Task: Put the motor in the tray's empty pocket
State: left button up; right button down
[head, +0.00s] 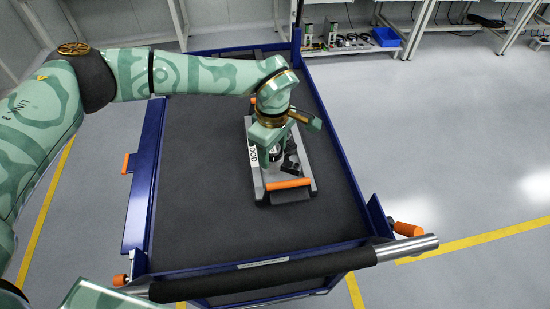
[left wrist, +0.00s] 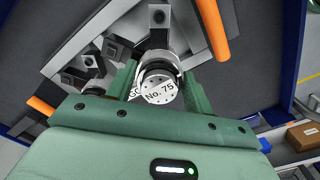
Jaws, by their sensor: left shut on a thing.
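In the head view my left gripper (head: 269,158) points down over the grey tray (head: 308,178) and largely hides the motor. The tray has orange handles (head: 288,184) and holds dark parts; several show in the left wrist view (left wrist: 90,64). The pocket under the motor is hidden, so I cannot tell whether the motor touches the tray. My right gripper is out of view.
The tray lies on the dark mat (head: 200,200) of a blue-framed cart, with bare mat around it. A padded handle bar (head: 270,275) runs along the near edge. Shelves with a blue bin (head: 386,37) stand far behind. A brown box (left wrist: 304,134) shows in the left wrist view.

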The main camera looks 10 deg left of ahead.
aim_at(275, 157)
pick_arm(q)
jog(key=shift+w+d+f, duration=0.1)
jog(key=shift+w+f, duration=0.25)
jog(key=shift+f, duration=0.15)
notch_tip(275, 157, down, 3)
jog(key=shift+r+b, duration=0.1)
jog(key=shift+b, duration=0.5)
jog(key=o, duration=1.3)
notch_tip(275, 157, up, 12)
jog(key=p, duration=0.2)
jog(key=shift+p, duration=0.35)
